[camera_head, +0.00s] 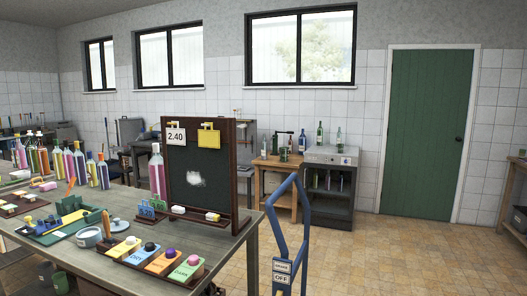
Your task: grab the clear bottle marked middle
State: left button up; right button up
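No bottle with a readable "middle" mark shows. A pale, clear-looking bottle (338,137) stands upright on the grey-topped cabinet (333,155) by the back wall; it is too small to read any mark. A darker bottle (319,135) stands to its left, and another bottle (302,141) stands further left. On the near table, a pink bottle (157,172) stands partly behind the chalkboard (199,175). Several pink, purple and orange bottles (80,165) stand at the table's far left. Neither of my grippers is in view.
The long grey table (215,240) fills the left, with trays of coloured cards and knobs. A blue tubular frame (306,253) with an "OFF" label stands at its right end. Tiled floor (410,255) is open on the right, before a green door (426,133).

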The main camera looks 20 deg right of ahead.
aim_at(264, 143)
jog(key=i+l+z, duration=0.4)
jog(key=l, duration=0.25)
jog(key=i+l+z, duration=0.4)
jog(key=l, duration=0.2)
jog(key=i+l+z, duration=0.35)
jog(key=l, duration=0.15)
jog(key=i+l+z, duration=0.4)
jog(key=i+u, duration=0.15)
jog(key=i, duration=0.6)
jog(key=i+u, duration=0.1)
jog(key=i, duration=0.65)
jog(key=i+l+u, duration=0.15)
jog(key=i, duration=0.6)
jog(key=i+j+u, duration=0.4)
jog(key=i, duration=0.2)
jog(key=i+u, duration=0.4)
jog(key=i, duration=0.2)
jog(key=i+u, duration=0.45)
jog(key=i, duration=0.15)
jog(key=i+l+u, duration=0.4)
jog(key=i, duration=0.2)
jog(key=i+j, duration=0.15)
jog(key=i, duration=0.45)
jog(key=i+j+z, duration=0.1)
jog(key=i, duration=0.5)
jog(key=i+j, duration=0.15)
jog(key=i, duration=0.4)
